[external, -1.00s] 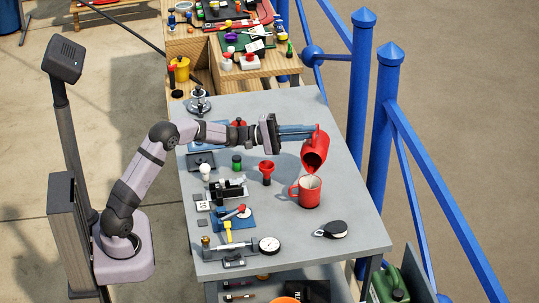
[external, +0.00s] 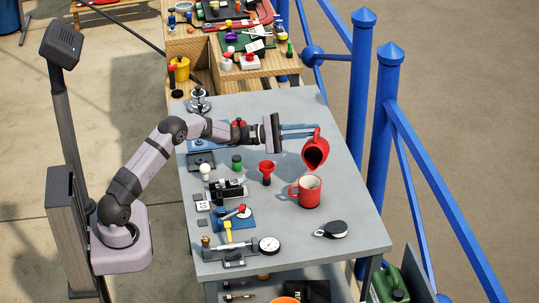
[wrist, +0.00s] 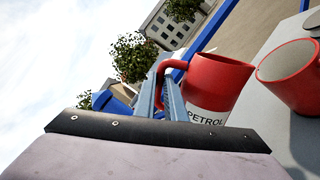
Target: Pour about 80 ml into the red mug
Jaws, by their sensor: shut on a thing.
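My gripper (external: 299,130) is shut on the handle of a red jug (external: 323,142), which it holds in the air above the bench and just behind the red mug. The jug is tilted, with its dark mouth facing the external camera. The wrist view shows the jug (wrist: 215,82) with the fingers at its handle and a white "PETROL" label. The red mug (external: 309,194) stands upright on the grey bench, its handle to the left. The mug (wrist: 294,85) also shows at the right of the wrist view, with a pale inside. I see no stream, and the liquid levels cannot be made out.
The grey bench (external: 350,222) is clear around the mug's right side. A red funnel (external: 267,170) stands left of it, and a black-and-white object (external: 333,229) lies in front. A dial gauge (external: 269,245) and several small parts occupy the left side. Blue railing posts (external: 381,140) rise beyond the right edge.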

